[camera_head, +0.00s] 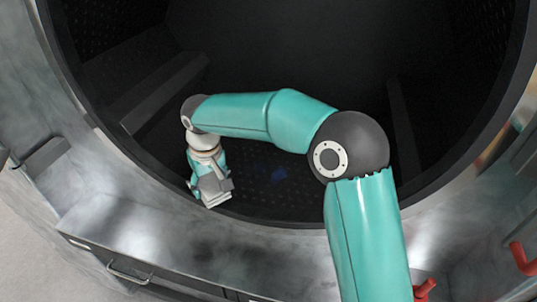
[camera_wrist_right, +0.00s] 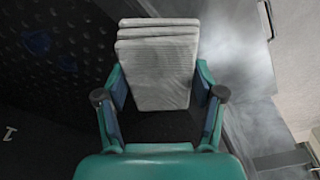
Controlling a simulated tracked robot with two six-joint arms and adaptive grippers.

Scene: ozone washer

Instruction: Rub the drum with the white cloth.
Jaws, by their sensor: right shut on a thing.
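The dark drum (camera_head: 290,45) fills the head view as a large round opening with a perforated inner wall and raised ribs. My right arm reaches into it, and my right gripper (camera_head: 213,188) is low inside, near the front rim at the left. The right gripper also shows in the right wrist view (camera_wrist_right: 160,100), with its two fingers shut on the folded white cloth (camera_wrist_right: 158,62). The cloth shows in the head view as a small pale patch (camera_head: 216,200) by the rim. Whether it touches the drum I cannot tell. My left gripper is not in view.
A grey metal front (camera_head: 130,235) surrounds the opening, with a drawer handle (camera_head: 130,277) below. Red pipe-like parts (camera_head: 523,258) stand at the lower right. A blue patch (camera_head: 279,174) shows on the drum floor right of the gripper. The drum's middle is open.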

